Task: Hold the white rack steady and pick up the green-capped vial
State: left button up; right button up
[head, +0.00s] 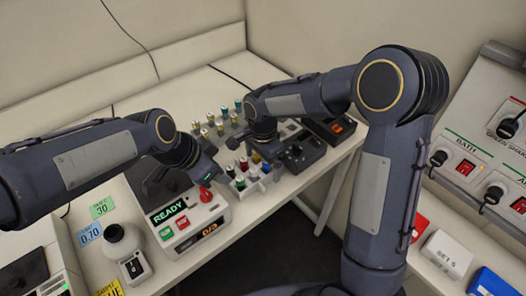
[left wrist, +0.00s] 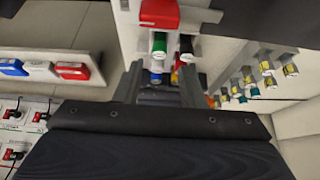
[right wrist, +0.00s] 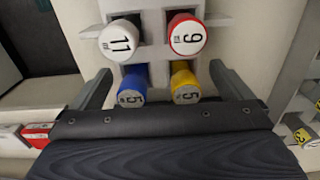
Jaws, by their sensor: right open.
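The white rack (head: 254,188) stands on the bench and holds several vials with coloured caps. The green-capped vial (head: 240,183) is upright at its near side; it also shows in the left wrist view (left wrist: 159,44), next to a black-capped vial (left wrist: 186,47). My right gripper (head: 262,143) is above the rack's far side. In the right wrist view its fingers (right wrist: 163,85) are spread around blue and yellow vials (right wrist: 185,82), holding nothing. My left gripper (head: 203,170) is left of the rack; in the left wrist view its fingers (left wrist: 160,88) are apart with a gap between them.
A device with a READY display and red button (head: 190,222) stands in front of the rack. A grey rack of vials (head: 218,127) is behind. Black devices (head: 305,152) are to the right. A panel with red switches (head: 466,168) is at the far right.

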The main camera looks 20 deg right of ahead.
jog(key=shift+f, duration=0.75)
jog(key=c, duration=1.1)
pick_arm(q)
jog(key=shift+c, duration=0.5)
